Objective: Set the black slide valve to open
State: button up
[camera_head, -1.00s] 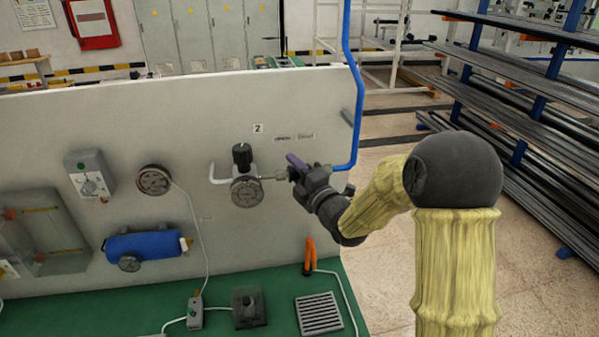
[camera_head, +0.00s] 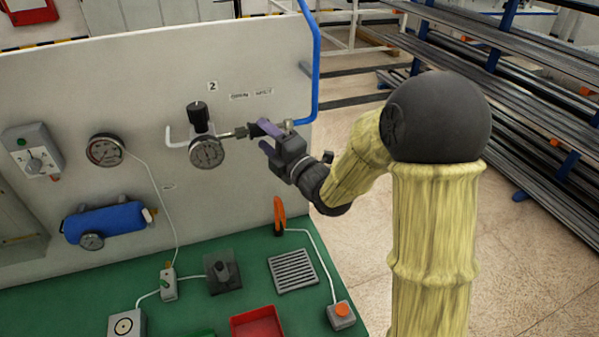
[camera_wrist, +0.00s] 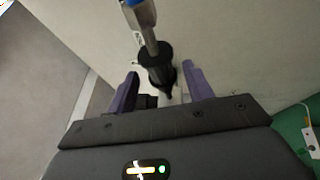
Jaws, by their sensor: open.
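The black slide valve (camera_head: 254,130) sits on the metal pipe at the board's right edge, partly hidden by my gripper in the head view. OPEN (camera_head: 239,96) and SHUT (camera_head: 264,92) labels are on the board above it. My gripper (camera_head: 267,137) is open, its purple fingers at the valve. In the wrist view the black valve sleeve (camera_wrist: 156,60) lies on the pipe between the spread fingers of my gripper (camera_wrist: 159,71), with room visible at the left finger. I cannot tell whether either finger touches it.
A pressure gauge (camera_head: 207,152) with a black knob (camera_head: 198,115) is left of the valve. A blue tube (camera_head: 316,70) rises on its right. Below, the green bench (camera_head: 240,297) holds a grille (camera_head: 293,270), a red tray (camera_head: 257,323) and an orange-handled item (camera_head: 279,213).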

jog(key=b+v, duration=0.4)
jog(key=v, duration=0.8)
jog(key=shift+f, duration=0.15)
jog(key=d+f+m+g+h, duration=0.5)
jog(key=d+f+m+h, duration=0.5)
jog(key=f+m, duration=0.4)
jog(key=s+f+m+g+h, duration=0.1)
jog(key=s+f+m+g, duration=0.1)
jog(key=s+m+g, duration=0.2)
jog(key=s+d+f+m+g+h, duration=0.1)
jog(key=s+f+m+g, duration=0.2)
jog(key=s+m, duration=0.5)
jog(key=shift+s+m+g, duration=0.3)
jog(key=shift+s+g, duration=0.1)
jog(key=shift+s, duration=0.5)
